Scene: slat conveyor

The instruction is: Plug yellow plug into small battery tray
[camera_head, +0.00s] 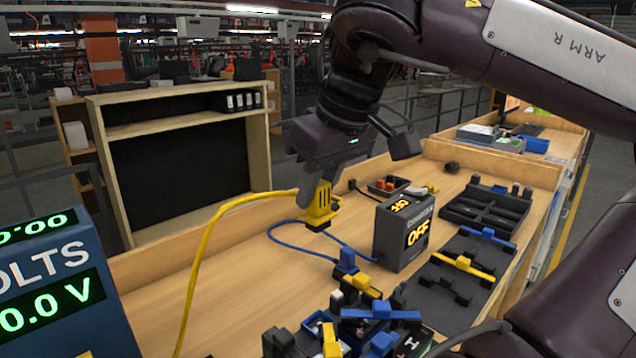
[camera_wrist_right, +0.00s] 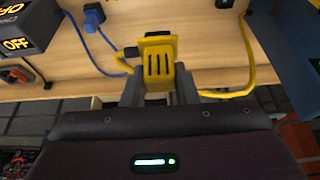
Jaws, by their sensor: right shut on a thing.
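My right gripper (camera_head: 318,190) is shut on the yellow plug (camera_head: 321,207) and holds it above the wooden table. In the wrist view the plug (camera_wrist_right: 158,58) sits between the fingers, its slotted face toward the camera. The yellow cable (camera_head: 215,212) runs from it to the left and down. A dark tray with long compartments (camera_head: 470,213) lies at the right of the table. A small open box (camera_head: 375,186) with red pieces stands behind the grey unit. I cannot tell which one is the small battery tray. My left gripper is not in view.
A grey unit reading OFF (camera_head: 402,235) stands right of the plug. A blue plug (camera_head: 346,262) with a blue cable lies below. Yellow, blue and black parts (camera_head: 380,314) crowd the front. A volts display (camera_head: 60,290) fills the left front. Table left of the blue plug is clear.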

